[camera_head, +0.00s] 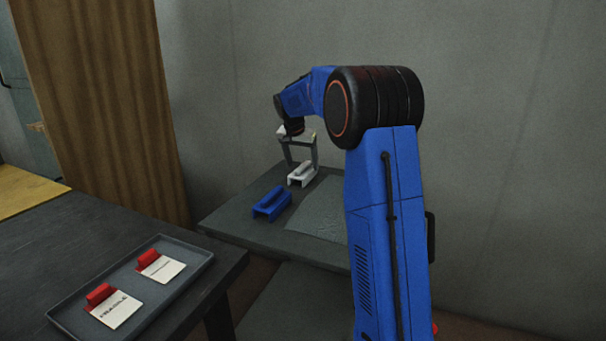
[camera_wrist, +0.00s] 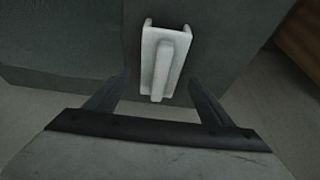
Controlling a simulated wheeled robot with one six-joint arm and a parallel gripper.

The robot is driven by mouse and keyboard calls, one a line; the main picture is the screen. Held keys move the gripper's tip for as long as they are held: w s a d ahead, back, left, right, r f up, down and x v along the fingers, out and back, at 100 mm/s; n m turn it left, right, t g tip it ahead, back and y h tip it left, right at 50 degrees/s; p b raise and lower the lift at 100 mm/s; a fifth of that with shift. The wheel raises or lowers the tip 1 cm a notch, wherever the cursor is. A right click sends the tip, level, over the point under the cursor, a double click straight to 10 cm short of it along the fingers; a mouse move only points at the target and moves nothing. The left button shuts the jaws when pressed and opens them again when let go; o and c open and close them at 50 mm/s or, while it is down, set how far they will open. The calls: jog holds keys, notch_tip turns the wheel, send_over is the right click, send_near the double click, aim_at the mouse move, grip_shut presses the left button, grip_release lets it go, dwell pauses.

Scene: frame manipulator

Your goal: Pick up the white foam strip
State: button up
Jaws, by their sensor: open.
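The white foam strip (camera_head: 303,173) is a small channel-shaped piece with a raised bar along its middle. It lies on the grey table at the back, to the right of a similar blue piece. In the wrist view the white strip (camera_wrist: 162,62) lies ahead of the fingertips and between their lines, its long side running roughly away from me. My gripper (camera_head: 298,165) is above the strip with its fingers pointing down. It is open and empty, and in the wrist view the two fingers (camera_wrist: 157,85) stand wide apart on either side.
A blue channel-shaped piece (camera_head: 271,204) lies close in front and left of the white strip. A grey textured mat (camera_head: 318,222) covers the table's right part. A dark tray (camera_head: 190,283) with two red-clipped white cards stands on the nearer left table.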

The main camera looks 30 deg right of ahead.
jog(key=shift+x, duration=1.2)
jog(key=shift+c, duration=0.3)
jog(key=c, duration=1)
jog(key=shift+c, duration=0.2)
jog(key=shift+r, duration=0.2)
